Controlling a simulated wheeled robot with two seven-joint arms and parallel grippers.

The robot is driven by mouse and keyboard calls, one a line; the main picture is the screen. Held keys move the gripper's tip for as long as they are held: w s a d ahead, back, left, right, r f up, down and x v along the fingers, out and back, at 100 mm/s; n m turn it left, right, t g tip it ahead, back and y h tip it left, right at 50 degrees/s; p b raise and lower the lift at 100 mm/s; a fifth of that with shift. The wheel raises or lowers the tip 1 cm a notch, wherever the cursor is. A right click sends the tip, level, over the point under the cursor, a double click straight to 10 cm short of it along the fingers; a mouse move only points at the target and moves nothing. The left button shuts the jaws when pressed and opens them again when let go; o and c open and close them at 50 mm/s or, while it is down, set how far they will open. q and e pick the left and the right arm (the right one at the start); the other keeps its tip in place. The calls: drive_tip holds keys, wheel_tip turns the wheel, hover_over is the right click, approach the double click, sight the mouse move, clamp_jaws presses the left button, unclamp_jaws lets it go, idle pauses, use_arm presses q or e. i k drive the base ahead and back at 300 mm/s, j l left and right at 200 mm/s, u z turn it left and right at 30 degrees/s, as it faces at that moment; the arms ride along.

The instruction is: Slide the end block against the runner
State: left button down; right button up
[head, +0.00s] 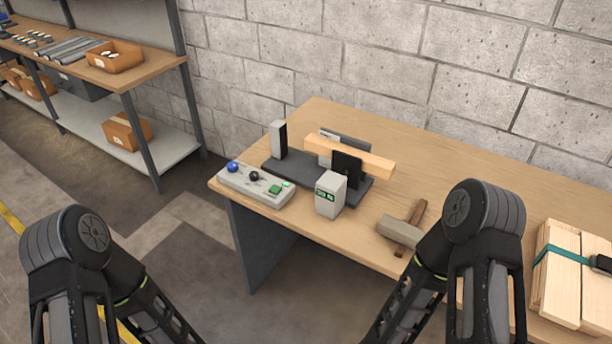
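A dark fixture base (290,173) lies on the wooden table. A pale wooden bar (350,157), which looks like the runner, lies across its right part, raised above the base. A black upright plate (346,167) stands against the near side of the bar, and a grey and dark plate stands behind it. A grey upright block (278,139) stands at the base's left end, apart from the bar. I cannot tell for sure which piece is the end block. Both my arms run down out of the picture's bottom edge; neither gripper shows.
A control box (256,186) with blue and black knobs and a green button sits at the table's left edge. A grey box with a green display (330,194), a mallet (402,230) and strapped planks (560,272) stand to the right. A shelf is at far left.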

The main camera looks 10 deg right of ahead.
sight(277, 129)
drive_tip(key=i+j+u, duration=0.25)
drive_tip(key=i+j, duration=0.2)
drive_tip(key=i+j+u, duration=0.25)
drive_tip(key=i, duration=0.2)
